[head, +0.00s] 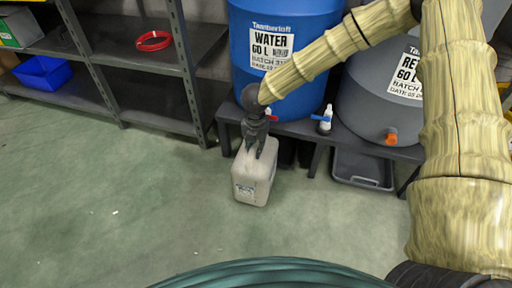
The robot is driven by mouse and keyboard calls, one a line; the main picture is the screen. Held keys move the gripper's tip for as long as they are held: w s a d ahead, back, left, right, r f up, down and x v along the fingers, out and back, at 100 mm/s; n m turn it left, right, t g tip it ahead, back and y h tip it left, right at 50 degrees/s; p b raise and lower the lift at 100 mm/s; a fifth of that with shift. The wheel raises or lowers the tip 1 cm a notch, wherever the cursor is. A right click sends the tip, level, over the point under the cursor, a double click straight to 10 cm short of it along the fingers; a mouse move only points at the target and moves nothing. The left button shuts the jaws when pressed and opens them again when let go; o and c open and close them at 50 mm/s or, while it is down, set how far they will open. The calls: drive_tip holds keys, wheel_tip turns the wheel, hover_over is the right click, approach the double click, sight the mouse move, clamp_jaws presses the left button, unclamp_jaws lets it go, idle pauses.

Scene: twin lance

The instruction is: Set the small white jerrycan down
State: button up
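The small white jerrycan (254,182) is upright in front of the low drum bench, in the middle of the head view. It is off-white and translucent, with a small label on its front. My gripper (255,152) points down at its top from above, with its dark fingers around the handle area. The gripper appears shut on the handle, though the fingers hide most of the grip. Whether the can's base touches the floor or hangs just above it is hard to tell.
A blue water drum (280,75) and a grey drum (385,95) stand on a dark bench (400,151) behind the can. A dark tray (362,170) lies under the bench. Grey shelving (140,75) stands at the left. The green floor (110,200) at left is clear.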

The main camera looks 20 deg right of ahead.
drive_tip(key=o, duration=0.5)
drive_tip(key=shift+s+d+f, duration=0.2)
drive_tip(key=shift+s+f, duration=0.05)
drive_tip(key=shift+f, duration=0.2)
drive_tip(key=shift+s, duration=0.1)
drive_tip(key=shift+r+b, duration=0.35)
drive_tip(key=shift+b, duration=0.1)
drive_tip(key=r+p, duration=0.2)
drive_tip(key=r, duration=0.2)
drive_tip(key=r+p, duration=0.2)
drive_tip(key=r, duration=0.2)
drive_tip(key=r+p, duration=0.2)
drive_tip(key=r, duration=0.3)
drive_tip(key=shift+w+a, duration=0.1)
drive_tip(key=shift+w, duration=0.2)
